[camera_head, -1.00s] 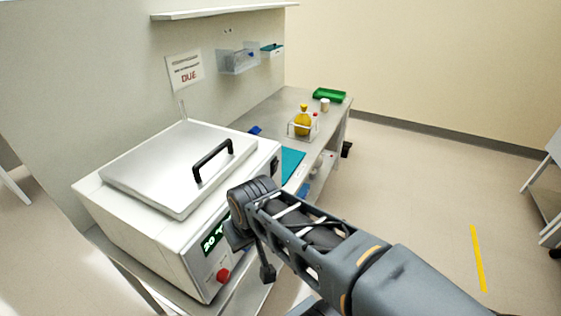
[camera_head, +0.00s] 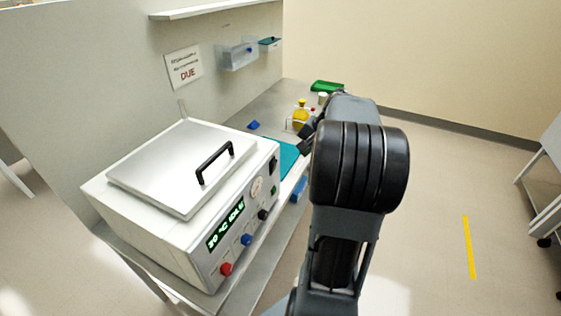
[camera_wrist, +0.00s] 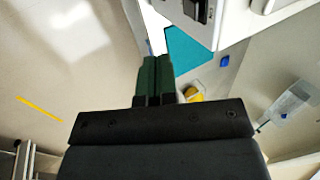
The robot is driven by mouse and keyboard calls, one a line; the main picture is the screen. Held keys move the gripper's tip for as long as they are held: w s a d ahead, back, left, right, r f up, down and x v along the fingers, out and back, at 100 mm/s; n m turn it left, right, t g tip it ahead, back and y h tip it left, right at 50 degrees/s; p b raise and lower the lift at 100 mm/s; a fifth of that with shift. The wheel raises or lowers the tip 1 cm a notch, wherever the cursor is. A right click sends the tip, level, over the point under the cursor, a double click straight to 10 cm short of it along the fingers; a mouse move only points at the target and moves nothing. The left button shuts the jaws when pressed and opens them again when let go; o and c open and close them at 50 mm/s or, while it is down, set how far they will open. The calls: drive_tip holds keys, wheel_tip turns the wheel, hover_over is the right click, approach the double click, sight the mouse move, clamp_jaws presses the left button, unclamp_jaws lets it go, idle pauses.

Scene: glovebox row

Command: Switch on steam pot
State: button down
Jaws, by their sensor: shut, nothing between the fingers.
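The steam pot (camera_head: 150,215) is a white box with a flat metal lid and black handle, standing on the bench at the left of the head view. Its front has a lit green display (camera_head: 226,224), a red knob (camera_head: 226,269), a blue knob (camera_head: 246,240), a black knob (camera_head: 263,214) and a dial. A black switch (camera_head: 273,163) sits near the panel's far end; a black switch on a white face also shows in the wrist view (camera_wrist: 197,9). My gripper (camera_wrist: 157,60) is shut and empty, apart from the pot. My arm largely hides it in the head view.
A teal mat (camera_head: 288,155) lies beyond the pot; it also shows in the wrist view (camera_wrist: 188,48). Further back are a yellow flask (camera_head: 300,118) in a rack and a green tray (camera_head: 327,86). A shelf (camera_head: 215,9) overhangs the wall. Open floor lies right.

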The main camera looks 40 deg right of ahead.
sight(274, 166)
drive_tip(key=shift+a+f, duration=0.1)
drive_tip(key=w+a+f+p, duration=0.3)
drive_tip(key=w+a+f, duration=0.1)
drive_tip(key=w+f, duration=0.3)
drive_tip(key=shift+w+f, duration=0.15)
drive_tip(key=shift+f, duration=0.35)
idle(0.4)
